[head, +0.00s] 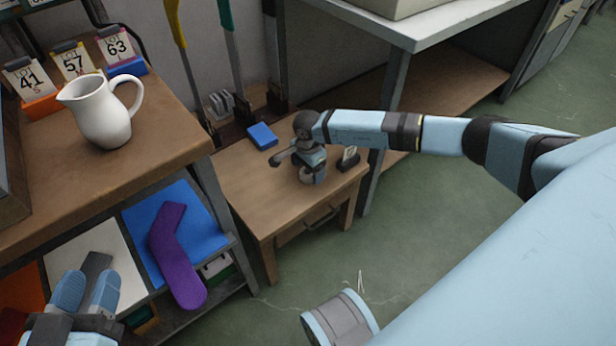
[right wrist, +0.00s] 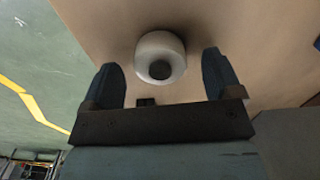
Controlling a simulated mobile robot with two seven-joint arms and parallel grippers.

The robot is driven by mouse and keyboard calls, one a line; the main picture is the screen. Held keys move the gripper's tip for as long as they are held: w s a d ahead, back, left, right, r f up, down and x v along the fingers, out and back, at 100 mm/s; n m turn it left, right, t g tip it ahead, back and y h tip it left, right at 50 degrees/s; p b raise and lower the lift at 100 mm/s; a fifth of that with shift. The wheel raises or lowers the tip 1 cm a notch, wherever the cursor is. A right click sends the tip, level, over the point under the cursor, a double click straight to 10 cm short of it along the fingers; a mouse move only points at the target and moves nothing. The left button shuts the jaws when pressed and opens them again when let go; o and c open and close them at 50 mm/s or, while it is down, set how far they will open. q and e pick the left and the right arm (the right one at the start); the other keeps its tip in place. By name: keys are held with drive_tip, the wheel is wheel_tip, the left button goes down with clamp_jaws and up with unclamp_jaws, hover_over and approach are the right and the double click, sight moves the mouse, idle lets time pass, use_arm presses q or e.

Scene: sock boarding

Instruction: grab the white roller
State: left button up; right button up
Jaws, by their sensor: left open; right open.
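The white roller (right wrist: 160,43) is a short rounded cylinder with a dark hole in its end. In the right wrist view it sits on the wooden surface, between and just beyond the fingertips of my right gripper (right wrist: 160,66). That gripper is open, and I see no finger closed on the roller. In the head view my right gripper (head: 314,172) hangs over the small wooden table (head: 240,190) and hides most of the roller. My left gripper (head: 88,278) is open at the lower left, above a white board, with a dark grey strip showing between its fingers.
A blue block (head: 262,136) and a small dark holder with a card (head: 348,158) are near my right gripper. A white jug (head: 103,112) and number cards stand on the left bench (head: 150,150). A purple sock-shaped piece (head: 176,260) lies on a blue board below.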

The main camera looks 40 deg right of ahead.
drive_tip(key=shift+f, duration=0.8)
drive_tip(key=c, duration=1.1)
use_arm(q)
drive_tip(key=shift+w+a+r+m, duration=0.1)
drive_tip(key=shift+w+r+m, duration=0.1)
drive_tip(key=shift+m, duration=0.1)
use_arm(e)
drive_tip(key=shift+o, duration=0.2)
drive_tip(key=shift+r, duration=0.6)
wheel_tip(320, 180, up, 10)
drive_tip(key=p, duration=0.5)
use_arm(q)
drive_tip(key=r+n, duration=0.1)
drive_tip(key=s+r+n+p, duration=0.1)
drive_tip(key=r, duration=0.1)
drive_tip(key=s+d+r+n+t+p, duration=0.1)
drive_tip(key=shift+r, duration=0.2)
use_arm(e)
wheel_tip(320, 180, up, 9)
hover_over(308, 172)
